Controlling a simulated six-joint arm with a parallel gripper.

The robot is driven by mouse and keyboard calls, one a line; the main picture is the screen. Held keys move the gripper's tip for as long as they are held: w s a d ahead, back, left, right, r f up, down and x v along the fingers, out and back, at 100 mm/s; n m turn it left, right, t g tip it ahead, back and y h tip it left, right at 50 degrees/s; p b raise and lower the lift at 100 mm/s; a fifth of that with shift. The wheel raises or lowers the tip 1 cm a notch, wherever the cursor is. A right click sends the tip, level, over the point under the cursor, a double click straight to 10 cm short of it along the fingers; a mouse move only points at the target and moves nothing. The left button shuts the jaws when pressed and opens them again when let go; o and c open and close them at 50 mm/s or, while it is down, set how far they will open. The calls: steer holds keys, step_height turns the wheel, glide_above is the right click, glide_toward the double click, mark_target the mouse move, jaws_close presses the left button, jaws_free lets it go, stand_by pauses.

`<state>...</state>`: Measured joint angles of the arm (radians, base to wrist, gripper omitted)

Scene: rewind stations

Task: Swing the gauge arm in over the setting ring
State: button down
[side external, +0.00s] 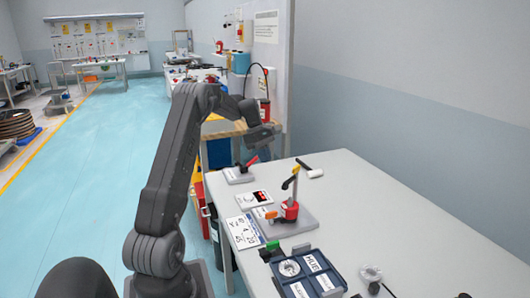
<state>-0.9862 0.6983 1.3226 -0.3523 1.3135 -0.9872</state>
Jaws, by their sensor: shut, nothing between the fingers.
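My gripper (270,148) is shut and empty, above the far end of the bench, well back from the stand. Its fingertips are small and hard to make out.
The blue tray (322,262) with labels is at the bench's near part. A printed card (243,231) lies left of the plate. The bench's right side is mostly clear.

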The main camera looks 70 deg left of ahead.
mark_target(285, 183)
steer(key=w+d+f, duration=0.3)
steer(key=d+f, duration=0.2)
steer(key=shift+d+f, duration=0.15)
steer(key=shift+d, duration=0.05)
steer(key=d+n, duration=0.1)
steer(key=d+n+t, duration=0.1)
steer(key=n, duration=0.1)
steer(key=shift+w+y, duration=0.4)
steer(key=shift+s, duration=0.1)
stand_by(1.2)
